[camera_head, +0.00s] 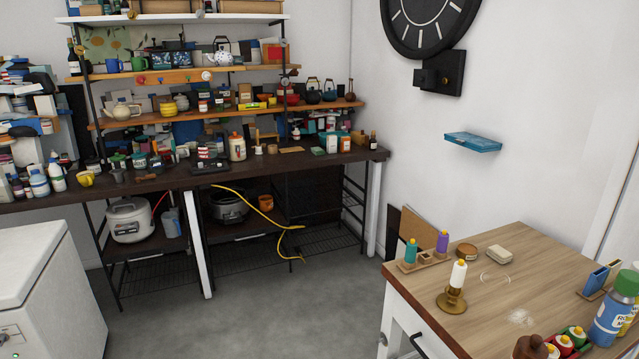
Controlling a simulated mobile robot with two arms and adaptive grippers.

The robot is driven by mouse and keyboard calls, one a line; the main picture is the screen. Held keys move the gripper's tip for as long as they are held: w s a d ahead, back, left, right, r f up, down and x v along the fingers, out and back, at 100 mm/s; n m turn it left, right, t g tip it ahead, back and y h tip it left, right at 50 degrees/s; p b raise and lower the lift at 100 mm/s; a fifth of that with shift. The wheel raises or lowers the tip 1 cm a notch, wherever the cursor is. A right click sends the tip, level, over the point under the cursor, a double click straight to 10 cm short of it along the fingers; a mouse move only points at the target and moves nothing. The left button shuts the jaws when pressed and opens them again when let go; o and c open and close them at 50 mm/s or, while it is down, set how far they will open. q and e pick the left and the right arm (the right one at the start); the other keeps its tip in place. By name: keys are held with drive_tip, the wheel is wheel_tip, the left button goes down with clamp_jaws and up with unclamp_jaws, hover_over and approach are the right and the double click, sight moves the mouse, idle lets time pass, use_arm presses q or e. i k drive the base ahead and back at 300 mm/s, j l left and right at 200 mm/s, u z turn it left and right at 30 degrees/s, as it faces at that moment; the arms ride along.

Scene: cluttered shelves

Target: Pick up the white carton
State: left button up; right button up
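I cannot single out a white carton with certainty; the goods on the shelves are small and crowded. Small boxes stand at the right end of the dark counter (130,187), among them a green and white box (332,143) and an orange and white box (345,144). Neither of my grippers is in view.
A white chest (40,265) stands at the lower left. A wooden-topped table (540,250) with a candle (458,273) and bottles fills the lower right. Grey floor (270,310) lies clear between them. A yellow cable (291,243) hangs below the counter.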

sight(331, 141)
drive_tip(key=i+j+u, duration=0.25)
drive_tip(key=i, duration=0.4)
drive_tip(key=i+j+u, duration=0.25)
drive_tip(key=i, duration=0.4)
drive_tip(key=i+j+u, duration=0.25)
drive_tip(key=i, duration=0.45)
drive_tip(key=i+l+z, duration=0.15)
drive_tip(key=i+z, duration=0.3)
drive_tip(key=i, duration=0.15)
drive_tip(key=i+j+z, duration=0.1)
drive_tip(key=i+z, duration=0.3)
drive_tip(key=i, duration=0.2)
drive_tip(key=i+j+z, duration=0.3)
drive_tip(key=i+z, duration=0.15)
drive_tip(key=i, duration=0.15)
